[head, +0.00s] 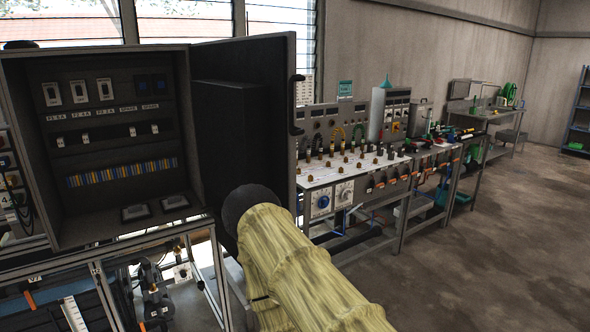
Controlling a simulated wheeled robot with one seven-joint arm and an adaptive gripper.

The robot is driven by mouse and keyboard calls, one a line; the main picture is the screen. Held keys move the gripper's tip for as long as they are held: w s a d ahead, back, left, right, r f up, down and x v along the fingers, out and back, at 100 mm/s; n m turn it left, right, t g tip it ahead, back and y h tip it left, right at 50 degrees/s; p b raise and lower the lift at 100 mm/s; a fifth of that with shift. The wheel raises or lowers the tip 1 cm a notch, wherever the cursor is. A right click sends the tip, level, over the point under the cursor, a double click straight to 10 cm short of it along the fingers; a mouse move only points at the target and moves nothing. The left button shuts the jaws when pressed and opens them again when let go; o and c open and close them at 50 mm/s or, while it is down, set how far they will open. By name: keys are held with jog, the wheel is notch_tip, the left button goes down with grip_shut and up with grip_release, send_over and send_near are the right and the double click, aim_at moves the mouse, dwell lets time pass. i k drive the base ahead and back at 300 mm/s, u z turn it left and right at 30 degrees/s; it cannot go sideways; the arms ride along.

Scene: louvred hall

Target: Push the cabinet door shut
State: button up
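The dark grey cabinet (27,110) stands at the left of the head view, with its front open. Switches, breakers and a row of coloured terminals show inside it. Its door (264,52) stands wide open on the right side of the cabinet, with its inner face and a black box on it in view. A black handle (296,105) sits at the door's outer edge. My arm, in a yellowish cover, reaches up from the lower middle and ends in a dark round part in front of the door's lower area. No gripper fingers show; I cannot tell whether the arm touches the door.
The cabinet rests on a metal frame (98,282). A workbench (345,172) with panels, cables and instruments runs back on the right, behind the door. Blue shelving (577,110) stands at the far right. The concrete floor (490,260) at the right is clear.

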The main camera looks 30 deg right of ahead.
aim_at(243, 88)
jog(key=z, duration=1.55)
jog(key=i, duration=2.4)
jog(key=u, duration=1.15)
jog(key=k, duration=1.25)
jog(key=u, duration=0.3)
